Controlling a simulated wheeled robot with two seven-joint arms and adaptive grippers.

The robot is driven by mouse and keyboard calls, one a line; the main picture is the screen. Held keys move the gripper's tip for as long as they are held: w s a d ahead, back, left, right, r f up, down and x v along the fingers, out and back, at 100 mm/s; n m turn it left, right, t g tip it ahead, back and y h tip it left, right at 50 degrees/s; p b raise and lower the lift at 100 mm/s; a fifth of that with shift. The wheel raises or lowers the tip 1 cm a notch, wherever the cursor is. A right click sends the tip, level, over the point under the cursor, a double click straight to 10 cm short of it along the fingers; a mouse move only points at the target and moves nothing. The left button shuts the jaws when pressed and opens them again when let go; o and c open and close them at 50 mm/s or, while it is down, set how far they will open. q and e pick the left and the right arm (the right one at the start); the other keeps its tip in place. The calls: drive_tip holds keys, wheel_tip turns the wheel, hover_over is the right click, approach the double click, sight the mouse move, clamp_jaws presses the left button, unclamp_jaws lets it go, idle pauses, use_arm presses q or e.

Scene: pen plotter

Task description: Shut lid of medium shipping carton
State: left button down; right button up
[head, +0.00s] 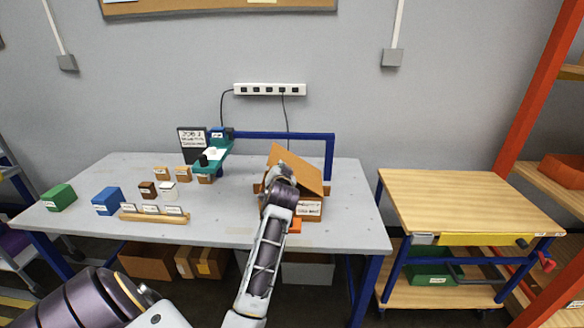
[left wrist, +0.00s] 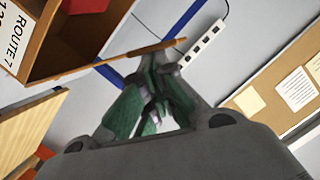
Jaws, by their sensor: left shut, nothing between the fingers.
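The medium shipping carton (head: 309,208) is an orange-brown box with a white label, standing on the grey table right of the middle. Its lid (head: 298,167) is raised and tilted, sloping down to the right. In the left wrist view the carton (left wrist: 52,48) is at the upper left, and the lid (left wrist: 110,60) shows nearly edge-on. A red item (left wrist: 85,5) shows inside the carton. My left gripper (head: 280,178) is shut and empty at the lid's left side. Its green fingertips (left wrist: 150,68) are close to the lid edge; I cannot tell whether they touch. My right gripper is out of view.
A pen plotter (head: 212,155) with a teal arm stands left of the carton. A blue frame (head: 331,155) rises behind. A wooden cart (head: 460,205) stands right.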

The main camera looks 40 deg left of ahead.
use_arm(q)
drive_tip(key=s+a+f+n+h, duration=0.1)
drive_tip(key=a+f+n, duration=0.1)
drive_tip(key=f, duration=0.4)
drive_tip(key=s+a+f+n+t+h, duration=0.1)
drive_tip(key=s+a+f+n, duration=0.1)
drive_tip(key=f, duration=0.4)
drive_tip(key=shift+s+a+n, duration=0.15)
drive_tip(key=shift+a+n, duration=0.25)
drive_tip(key=shift+n, duration=0.3)
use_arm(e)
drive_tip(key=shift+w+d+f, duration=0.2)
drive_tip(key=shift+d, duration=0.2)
use_arm(q)
drive_tip(key=shift+r, duration=0.1)
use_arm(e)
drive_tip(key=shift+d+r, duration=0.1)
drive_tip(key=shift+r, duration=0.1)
